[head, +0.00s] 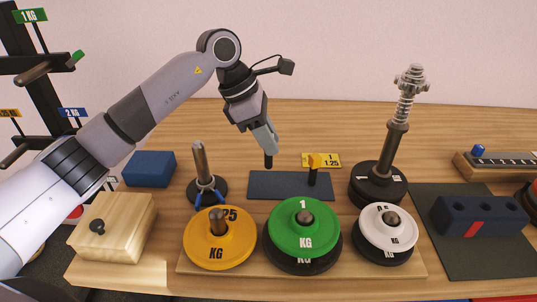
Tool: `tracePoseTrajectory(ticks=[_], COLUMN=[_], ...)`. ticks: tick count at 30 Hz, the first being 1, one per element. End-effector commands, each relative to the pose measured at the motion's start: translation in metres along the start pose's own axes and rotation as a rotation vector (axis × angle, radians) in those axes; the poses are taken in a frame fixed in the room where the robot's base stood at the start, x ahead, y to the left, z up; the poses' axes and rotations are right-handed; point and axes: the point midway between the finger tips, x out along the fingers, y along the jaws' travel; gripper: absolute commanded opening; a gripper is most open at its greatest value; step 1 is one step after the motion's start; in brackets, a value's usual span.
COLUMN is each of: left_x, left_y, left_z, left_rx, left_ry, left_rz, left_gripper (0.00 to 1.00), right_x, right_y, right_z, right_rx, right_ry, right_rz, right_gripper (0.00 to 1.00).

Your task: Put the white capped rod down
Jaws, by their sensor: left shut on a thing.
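My left gripper (266,138) is shut and points down above the dark blue-grey mat (262,186) at the middle of the table. A short dark rod end (268,161) sticks out below its fingertips, just above the mat's far edge in the picture. I take this as the white capped rod; the fingers hide its cap. Whether its tip touches anything is hard to tell. A yellow-capped dark rod (314,164) stands upright on the mat's right part. My right gripper is not in view.
A wooden board (335,269) at the front carries yellow (220,252), green (303,217) and white (386,219) weight plates. A post stand (203,187) is left of the mat; a taller spring-topped post (389,152) is right. A blue block (149,168) lies left.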

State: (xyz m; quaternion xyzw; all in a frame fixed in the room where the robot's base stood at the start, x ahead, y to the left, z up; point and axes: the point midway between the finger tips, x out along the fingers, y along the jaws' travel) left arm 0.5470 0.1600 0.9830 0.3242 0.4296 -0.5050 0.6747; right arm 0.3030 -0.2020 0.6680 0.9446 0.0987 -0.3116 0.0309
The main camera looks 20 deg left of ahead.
Motion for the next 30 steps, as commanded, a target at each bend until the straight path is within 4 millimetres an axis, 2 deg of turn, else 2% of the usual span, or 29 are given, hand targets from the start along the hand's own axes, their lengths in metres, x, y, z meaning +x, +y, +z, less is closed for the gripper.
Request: tracePoseTrajectory(ticks=[5, 12, 23, 24, 25, 26, 30], left_x=[0.011, 0.041, 0.045, 0.045, 0.044, 0.044, 0.044], left_y=[0.000, -0.001, 0.000, 0.000, 0.000, 0.000, 0.000], left_z=[-0.005, -0.019, -0.021, -0.021, -0.021, -0.021, -0.021], left_rx=[0.000, 0.000, 0.001, 0.001, 0.001, 0.001, 0.000], left_ry=[0.000, 0.000, 0.000, 0.000, 0.000, 0.001, 0.001], left_rz=[-0.001, -0.001, 0.001, 0.000, 0.000, 0.000, 0.000], left_gripper=[0.00, 0.00, 0.00, 0.36, 0.46, 0.52, 0.52], right_x=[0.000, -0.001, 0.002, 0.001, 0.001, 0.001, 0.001], right_y=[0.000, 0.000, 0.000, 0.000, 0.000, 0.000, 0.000], right_z=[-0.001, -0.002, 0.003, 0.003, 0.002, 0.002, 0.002], right_rx=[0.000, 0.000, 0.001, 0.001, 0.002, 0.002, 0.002], right_ry=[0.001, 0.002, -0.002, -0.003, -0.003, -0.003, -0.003], right_rz=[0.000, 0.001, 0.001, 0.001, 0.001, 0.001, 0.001], right_gripper=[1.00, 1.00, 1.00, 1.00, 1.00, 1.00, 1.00])
